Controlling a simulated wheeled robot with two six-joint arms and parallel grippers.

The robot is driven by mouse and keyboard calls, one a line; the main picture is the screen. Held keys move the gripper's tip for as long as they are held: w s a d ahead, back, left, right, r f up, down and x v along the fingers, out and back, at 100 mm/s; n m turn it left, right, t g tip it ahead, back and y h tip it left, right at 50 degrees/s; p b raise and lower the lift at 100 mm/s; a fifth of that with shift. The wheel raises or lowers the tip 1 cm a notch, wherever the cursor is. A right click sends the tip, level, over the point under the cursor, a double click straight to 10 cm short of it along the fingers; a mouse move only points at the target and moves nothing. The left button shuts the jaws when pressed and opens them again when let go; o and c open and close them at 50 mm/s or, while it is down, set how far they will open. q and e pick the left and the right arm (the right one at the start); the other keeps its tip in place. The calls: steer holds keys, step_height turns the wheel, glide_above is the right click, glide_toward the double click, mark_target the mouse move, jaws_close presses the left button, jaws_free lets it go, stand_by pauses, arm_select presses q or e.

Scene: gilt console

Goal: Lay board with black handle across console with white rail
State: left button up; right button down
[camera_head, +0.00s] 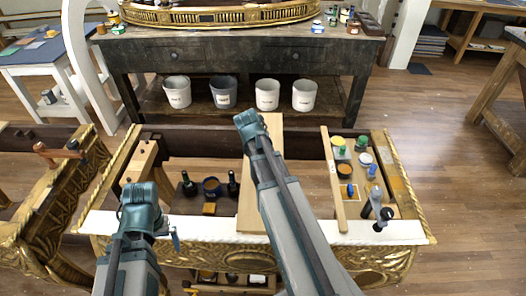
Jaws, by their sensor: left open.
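The gilt console (382,262) stands in front of me, with a white rail (200,224) along its near edge. A wide pale board (250,205) lies front to back across the console's open middle, its near end at the white rail. No black handle can be made out on it; my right arm covers part of it. My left gripper (140,193) is open near the console's left front, over the white rail. My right gripper (248,121) is by the board's far end; I cannot tell whether it touches it.
A narrow strip (334,180) also spans the console, right of the board. Dark bottles (189,185) stand inside left of the board; jars (362,144) and a black-knobbed tool (379,212) sit at right.

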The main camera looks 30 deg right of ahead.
steer(key=shift+f, duration=0.15)
stand_by(0.3)
jaws_free()
stand_by(0.5)
stand_by(0.4)
steer(key=shift+r+p, duration=4.4)
steer(key=shift+r, duration=0.15)
steer(key=shift+f, duration=0.2)
step_height(320, 180, down, 6)
steer(key=b, duration=0.6)
